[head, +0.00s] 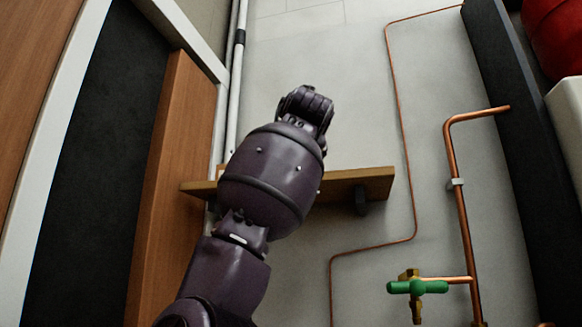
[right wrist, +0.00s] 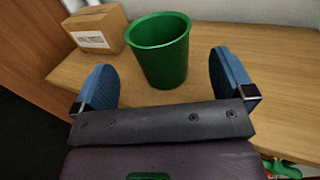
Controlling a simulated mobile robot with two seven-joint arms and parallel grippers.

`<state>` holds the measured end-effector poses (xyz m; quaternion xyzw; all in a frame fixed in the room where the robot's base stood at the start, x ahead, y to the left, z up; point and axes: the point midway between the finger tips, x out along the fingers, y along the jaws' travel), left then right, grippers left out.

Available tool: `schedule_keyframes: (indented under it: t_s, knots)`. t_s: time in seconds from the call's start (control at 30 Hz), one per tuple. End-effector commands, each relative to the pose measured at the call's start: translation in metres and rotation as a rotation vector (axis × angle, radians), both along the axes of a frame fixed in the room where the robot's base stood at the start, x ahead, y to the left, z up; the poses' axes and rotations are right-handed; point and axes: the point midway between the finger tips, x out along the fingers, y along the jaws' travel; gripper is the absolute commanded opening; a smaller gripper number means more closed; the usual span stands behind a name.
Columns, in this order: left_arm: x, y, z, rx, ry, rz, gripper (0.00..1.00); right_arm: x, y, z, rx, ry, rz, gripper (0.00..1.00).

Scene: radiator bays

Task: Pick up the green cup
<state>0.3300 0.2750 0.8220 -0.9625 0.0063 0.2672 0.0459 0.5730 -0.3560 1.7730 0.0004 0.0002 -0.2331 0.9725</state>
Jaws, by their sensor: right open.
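The green cup (right wrist: 163,55) stands upright on a wooden shelf in the right wrist view; it looks empty and open at the top. My right gripper (right wrist: 165,68) is open, with one blue-padded finger on the left of the cup and one on the right. I see gaps between the cup and both fingers, and nothing is held. In the head view, my purple arm hides the middle of the shelf (head: 360,178). The cup and the gripper fingers do not show there. My left gripper is in neither view.
A cardboard box (right wrist: 97,29) with a white label stands just left of the cup. The shelf right of the cup is clear. Copper pipes (head: 462,200) and a green-handled valve (head: 417,287) are on the wall, right of and below the shelf. A wooden panel (head: 172,200) stands left.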

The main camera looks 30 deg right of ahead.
Motion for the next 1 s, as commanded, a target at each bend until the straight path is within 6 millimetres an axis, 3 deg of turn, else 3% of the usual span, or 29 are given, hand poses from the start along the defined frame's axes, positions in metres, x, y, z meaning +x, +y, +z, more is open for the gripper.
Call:
schedule_keyframes:
  t_s: [0.5,0.8,0.83,1.0]
  knots:
    - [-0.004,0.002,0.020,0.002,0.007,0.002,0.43,0.045,-0.025,0.004,-0.001,0.000,-0.001,1.00]
    - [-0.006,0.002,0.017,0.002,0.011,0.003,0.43,0.050,-0.027,0.002,0.000,0.000,-0.001,1.00]
    - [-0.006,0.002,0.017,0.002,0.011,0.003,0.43,0.050,-0.027,0.002,0.000,0.000,-0.001,0.98]
    - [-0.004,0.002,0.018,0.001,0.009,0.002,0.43,0.050,-0.027,0.002,0.000,-0.001,-0.001,0.72]
